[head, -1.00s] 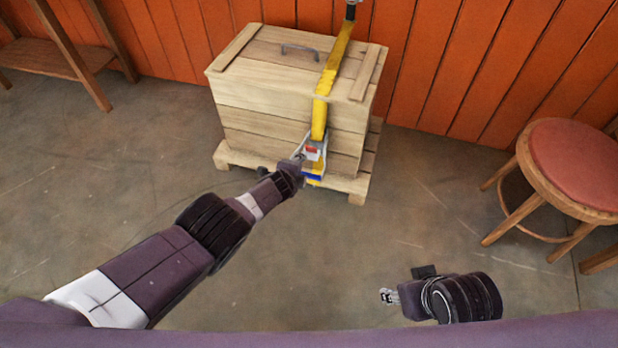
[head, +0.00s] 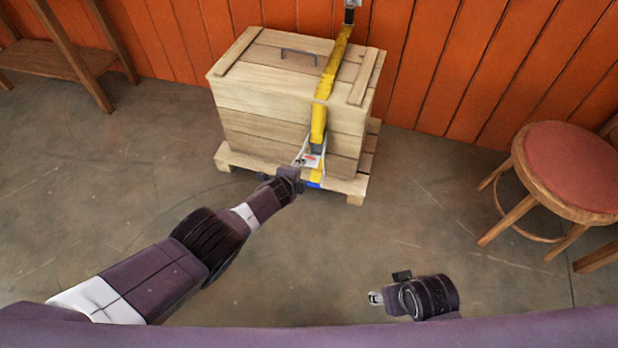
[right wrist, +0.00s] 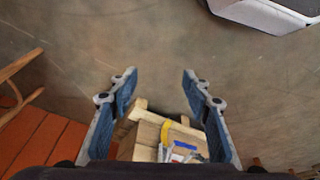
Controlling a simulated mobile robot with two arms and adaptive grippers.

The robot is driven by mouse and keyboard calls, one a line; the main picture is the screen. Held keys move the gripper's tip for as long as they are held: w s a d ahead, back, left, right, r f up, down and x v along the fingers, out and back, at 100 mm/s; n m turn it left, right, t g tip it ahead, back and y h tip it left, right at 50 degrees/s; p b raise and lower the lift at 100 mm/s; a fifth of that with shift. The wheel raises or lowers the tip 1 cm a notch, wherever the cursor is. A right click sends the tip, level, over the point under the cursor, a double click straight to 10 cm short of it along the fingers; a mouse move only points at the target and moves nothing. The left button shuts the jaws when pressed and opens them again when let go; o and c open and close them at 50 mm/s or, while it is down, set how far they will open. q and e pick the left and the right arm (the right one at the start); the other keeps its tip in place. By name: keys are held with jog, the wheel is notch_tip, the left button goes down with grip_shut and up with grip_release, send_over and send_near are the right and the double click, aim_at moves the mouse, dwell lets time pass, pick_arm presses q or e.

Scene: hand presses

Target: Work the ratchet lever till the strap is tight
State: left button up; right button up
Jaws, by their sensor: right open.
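A yellow strap (head: 325,90) runs over the lid and down the front of a wooden crate (head: 262,118). A metal ratchet with a red-and-white mark (head: 313,160) sits low on the crate's front. It shows small in the right wrist view (right wrist: 182,152). A blue part (head: 313,185) shows below it. My left gripper (head: 298,172) is at the ratchet's lower end, by its lever. My own wrist covers the fingers, so their grip cannot be told. My right gripper (head: 376,297) is open and empty, well in front of the crate; its spread fingers show in the right wrist view (right wrist: 158,82).
The crate stands on a wooden pallet (head: 355,190) by an orange plank wall (head: 440,70). A stool with a red seat (head: 572,165) stands at the right. A wooden bench (head: 75,62) is at the far left. The floor between is clear.

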pick_arm(q)
jog(key=p+v, duration=0.6)
jog(key=p, duration=0.1)
pick_arm(e)
jog(key=s+d+f, duration=0.1)
jog(key=s+f, duration=0.5)
jog(key=f, duration=0.4)
jog(key=s+f+g, duration=0.1)
jog(key=s+f, duration=0.6)
jog(key=f, duration=0.3)
jog(key=shift+s+d+g, duration=0.2)
jog(key=shift+d+g, duration=0.1)
jog(key=shift+d, duration=0.1)
jog(key=shift+w, duration=0.2)
